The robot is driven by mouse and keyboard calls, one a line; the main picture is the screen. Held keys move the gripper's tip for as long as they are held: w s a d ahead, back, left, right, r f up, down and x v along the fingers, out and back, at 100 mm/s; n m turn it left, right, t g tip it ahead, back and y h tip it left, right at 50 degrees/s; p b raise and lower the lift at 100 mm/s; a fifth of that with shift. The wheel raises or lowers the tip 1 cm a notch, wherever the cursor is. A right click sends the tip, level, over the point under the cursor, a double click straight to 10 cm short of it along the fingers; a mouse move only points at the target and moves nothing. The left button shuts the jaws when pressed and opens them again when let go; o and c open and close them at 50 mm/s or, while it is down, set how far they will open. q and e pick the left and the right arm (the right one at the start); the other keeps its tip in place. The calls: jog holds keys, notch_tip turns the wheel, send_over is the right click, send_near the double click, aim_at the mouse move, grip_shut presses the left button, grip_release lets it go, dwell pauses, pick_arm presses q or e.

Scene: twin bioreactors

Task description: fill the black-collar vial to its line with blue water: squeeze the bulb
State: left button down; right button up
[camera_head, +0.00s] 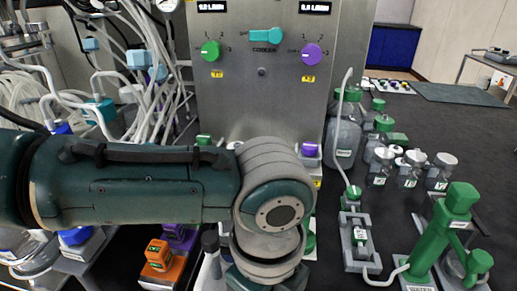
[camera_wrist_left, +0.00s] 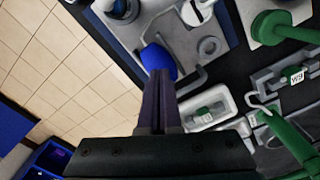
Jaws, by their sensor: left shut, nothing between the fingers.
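My left gripper shows in the left wrist view (camera_wrist_left: 160,78), its dark fingers shut and empty. A blue rounded bulb-like part (camera_wrist_left: 157,59) lies right at the fingertips in that view; I cannot tell whether they touch it. In the head view my left arm crosses the middle and its gripper is hidden below the frame. A dark-capped upright piece (camera_head: 211,241) stands beside my arm there, partly hidden; I cannot tell whether it is the black-collar vial. No fill line or blue water can be made out. My right gripper is in neither view.
A grey steel panel (camera_head: 262,100) with coloured knobs stands behind my arm. Several bottles (camera_head: 380,165) stand on the dark surface to the right, near a green pump-like stand (camera_head: 432,240). Tubing crowds the left. An orange block (camera_head: 158,255) sits at the lower left.

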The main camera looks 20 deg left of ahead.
pick_arm(q)
jog(key=shift+f, duration=0.45)
jog(key=shift+f+b, duration=0.65)
dwell(1.1)
jog(key=shift+r+p, duration=1.5)
jog(key=shift+p, duration=0.05)
notch_tip(320, 180, up, 5)
jog(key=p, duration=0.5)
jog(key=shift+r, duration=0.1)
